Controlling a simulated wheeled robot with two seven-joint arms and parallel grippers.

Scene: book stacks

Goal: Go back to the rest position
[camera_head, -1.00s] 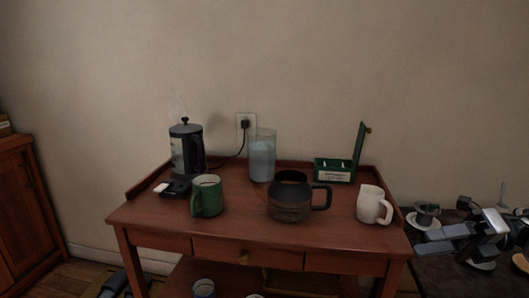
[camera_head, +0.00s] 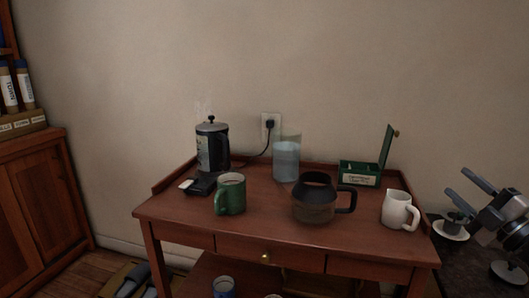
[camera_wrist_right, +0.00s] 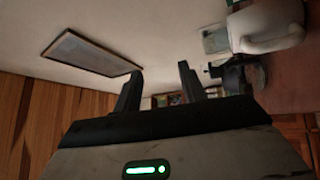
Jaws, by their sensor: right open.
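My right gripper (camera_head: 466,190) is at the right edge of the head view, beside the wooden table (camera_head: 190,229). Its two fingers are apart with nothing between them. In the right wrist view the open gripper (camera_wrist_right: 160,73) is also empty, and a white pitcher (camera_wrist_right: 265,27) shows at upper right.
On the table stand a black French press (camera_head: 212,146), green mug (camera_head: 230,194), glass container (camera_head: 286,162), dark coffee pot (camera_head: 315,200), open green box (camera_head: 359,174) and white pitcher (camera_head: 396,210). A cabinet (camera_head: 45,200) stands left.

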